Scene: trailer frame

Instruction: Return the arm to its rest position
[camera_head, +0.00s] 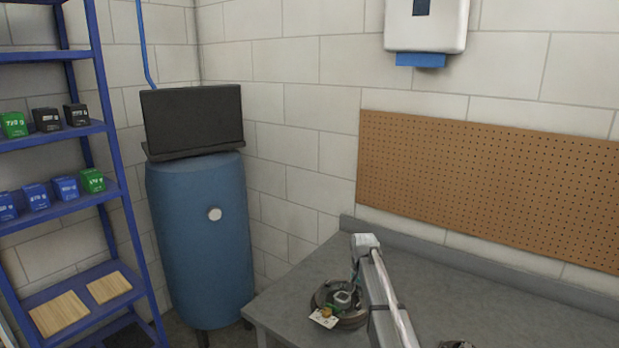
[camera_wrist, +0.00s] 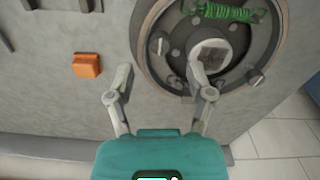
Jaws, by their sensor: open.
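My arm (camera_head: 385,295) reaches over the grey workbench (camera_head: 480,290) in the head view, and its link hides part of what lies below. In the wrist view my gripper (camera_wrist: 158,88) has its two fingers spread wide with nothing between them. The right finger overlaps the edge of a round brake assembly (camera_wrist: 150,50) in the picture; I cannot tell whether they touch.
An orange block (camera_wrist: 87,65) lies on the bench left of the assembly. A blue tank (camera_head: 200,240), a blue shelf (camera_head: 60,215) with small boxes, a pegboard (camera_head: 490,185) and a towel dispenser (camera_head: 427,25) stand around. The bench's right side is mostly clear.

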